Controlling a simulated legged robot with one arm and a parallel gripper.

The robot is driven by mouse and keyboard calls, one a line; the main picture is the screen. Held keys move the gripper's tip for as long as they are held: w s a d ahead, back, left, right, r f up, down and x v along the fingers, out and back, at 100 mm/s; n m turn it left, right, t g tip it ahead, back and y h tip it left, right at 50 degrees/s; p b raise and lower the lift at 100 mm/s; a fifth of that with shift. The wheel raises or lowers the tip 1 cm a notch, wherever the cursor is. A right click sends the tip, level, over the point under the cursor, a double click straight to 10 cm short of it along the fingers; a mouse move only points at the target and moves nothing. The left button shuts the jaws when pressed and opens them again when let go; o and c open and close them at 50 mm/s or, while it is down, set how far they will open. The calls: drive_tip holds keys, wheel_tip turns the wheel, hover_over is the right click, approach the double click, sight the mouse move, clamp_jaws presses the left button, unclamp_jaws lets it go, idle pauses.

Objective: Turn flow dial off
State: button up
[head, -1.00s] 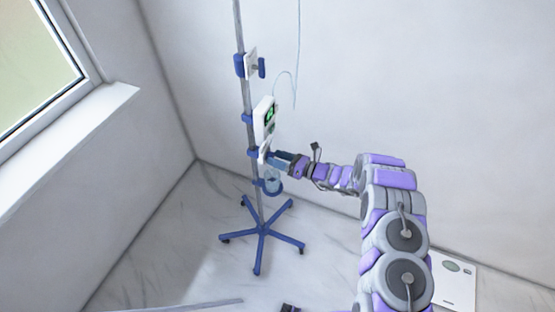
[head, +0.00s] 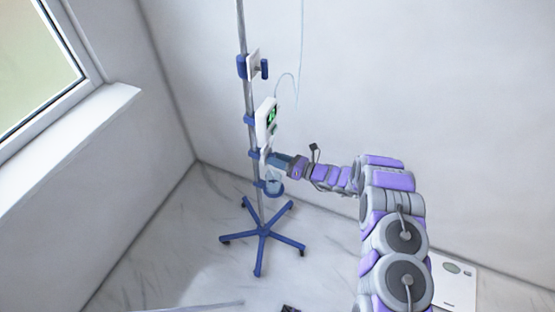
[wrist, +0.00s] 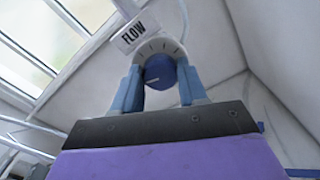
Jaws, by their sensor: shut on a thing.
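The flow dial (wrist: 160,72) is a round blue knob with a pale pointer mark. It sits on a white plate with tick marks under a sign reading FLOW (wrist: 133,35). My gripper (wrist: 159,84) has its two blue fingers on either side of the dial and is shut on it. The pointer mark runs roughly sideways in the wrist view, toward the left finger. In the head view my gripper (head: 272,160) reaches the pole from the right, below the white pump with a green screen (head: 265,121). The dial is hidden there.
The pole (head: 247,95) stands on a blue star-shaped base (head: 262,236). A blue cup holder (head: 272,187) is just below my gripper. Another blue knob fitting (head: 253,66) is higher up. A white scale (head: 454,283) lies on the floor at right. A window is at left.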

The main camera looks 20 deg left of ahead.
drive_tip(key=shift+n+p, duration=0.3)
drive_tip(key=shift+n, duration=5.8)
drive_tip(key=o, duration=1.1)
drive_tip(key=shift+a+f, duration=0.1)
drive_tip(key=shift+a, duration=0.15)
drive_tip(key=shift+c, duration=0.2)
